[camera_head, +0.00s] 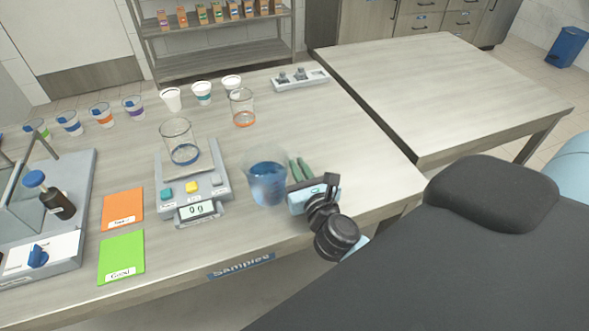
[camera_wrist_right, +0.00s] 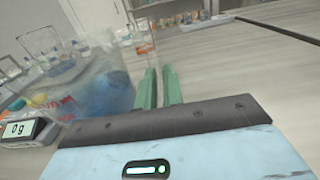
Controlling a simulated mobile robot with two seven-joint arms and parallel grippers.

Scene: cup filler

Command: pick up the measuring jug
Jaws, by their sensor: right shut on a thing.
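The measuring jug (camera_head: 266,184) is clear, with blue liquid in it, and looks upright near the front edge of the table, right of the scale. It also shows in the right wrist view (camera_wrist_right: 90,92), slightly blurred, with red markings. My right gripper (camera_head: 298,168) is at the jug's right side, its green fingers close together and shut on the jug, apparently at its handle side. The fingers also show in the right wrist view (camera_wrist_right: 160,82). The exact grip is hidden, and I cannot tell whether the jug's base touches the table. My left gripper is not in view.
A scale (camera_head: 195,190) reading 0 g holds a glass beaker (camera_head: 177,137). Another beaker (camera_head: 242,104), several cups, an orange card (camera_head: 123,206) and a green card (camera_head: 121,255) stand or lie around it. A second table (camera_head: 445,90) at the right is bare.

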